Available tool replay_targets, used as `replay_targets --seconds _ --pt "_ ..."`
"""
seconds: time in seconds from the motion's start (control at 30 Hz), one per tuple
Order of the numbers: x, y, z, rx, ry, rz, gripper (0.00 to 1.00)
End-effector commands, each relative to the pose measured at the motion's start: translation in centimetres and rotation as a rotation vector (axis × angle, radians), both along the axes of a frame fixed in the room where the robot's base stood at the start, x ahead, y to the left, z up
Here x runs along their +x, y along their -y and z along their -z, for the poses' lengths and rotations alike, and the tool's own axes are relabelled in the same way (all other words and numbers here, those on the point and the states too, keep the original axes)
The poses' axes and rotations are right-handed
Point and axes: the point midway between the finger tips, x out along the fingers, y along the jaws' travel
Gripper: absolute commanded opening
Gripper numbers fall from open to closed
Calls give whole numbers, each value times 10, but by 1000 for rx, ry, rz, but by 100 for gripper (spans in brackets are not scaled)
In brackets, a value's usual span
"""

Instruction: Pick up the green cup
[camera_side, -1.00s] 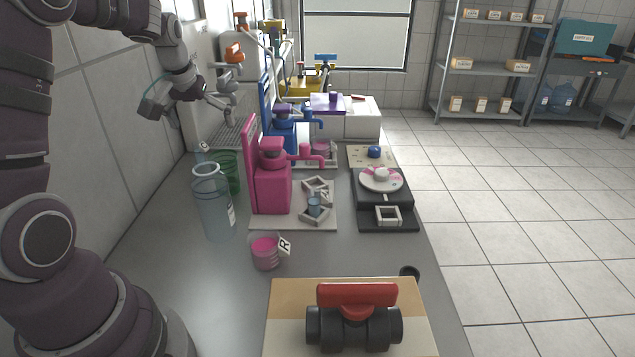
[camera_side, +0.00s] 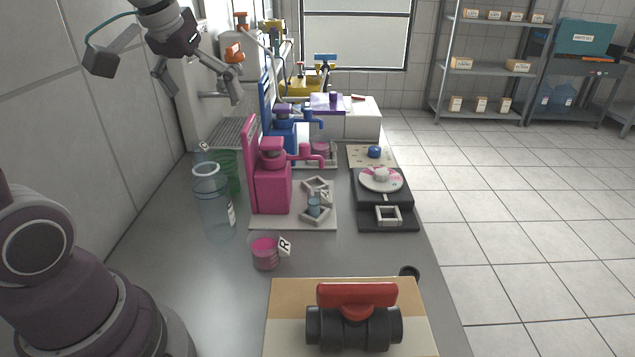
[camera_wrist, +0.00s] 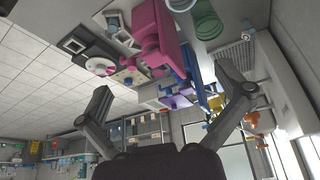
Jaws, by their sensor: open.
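The green cup (camera_side: 227,168) is a translucent green container standing on the grey bench, behind the clear blue-tinted bottle and left of the pink device. The bottle hides part of it in the side view. It also shows at the top of the wrist view (camera_wrist: 207,22). My gripper (camera_side: 201,95) is raised above the bench at the upper left, well above and apart from the green cup. Its two fingers are spread wide with nothing between them, as the wrist view also shows (camera_wrist: 172,95).
The clear bottle (camera_side: 214,205) stands in front of the cup. The pink device (camera_side: 271,185) stands close to its right, with a blue device (camera_side: 284,130) behind. A cup of pink liquid (camera_side: 264,254) and a red-handled valve (camera_side: 355,300) are nearer.

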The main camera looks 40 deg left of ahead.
Motion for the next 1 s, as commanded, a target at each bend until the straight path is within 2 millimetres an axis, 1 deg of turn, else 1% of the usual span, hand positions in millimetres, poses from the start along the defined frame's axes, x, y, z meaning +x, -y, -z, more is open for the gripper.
replay_targets --seconds 0.03,0.1,0.2,0.3,0.47,0.5,0.53,0.83,0.87,0.93,1.0 --pt "-10 31 4 5 17 112 100" --pt "-27 64 15 13 32 249 100" --pt "-49 95 33 22 50 401 100" --pt "-62 109 45 29 58 481 100" --pt "-66 112 50 30 58 505 100" --pt "-66 112 50 29 58 504 96" --pt "-66 112 50 30 58 503 95" --pt "-65 112 48 30 59 501 95" --pt "-65 112 45 30 60 500 95" --pt "-64 111 32 30 63 500 95" --pt "-64 111 12 31 65 500 95"
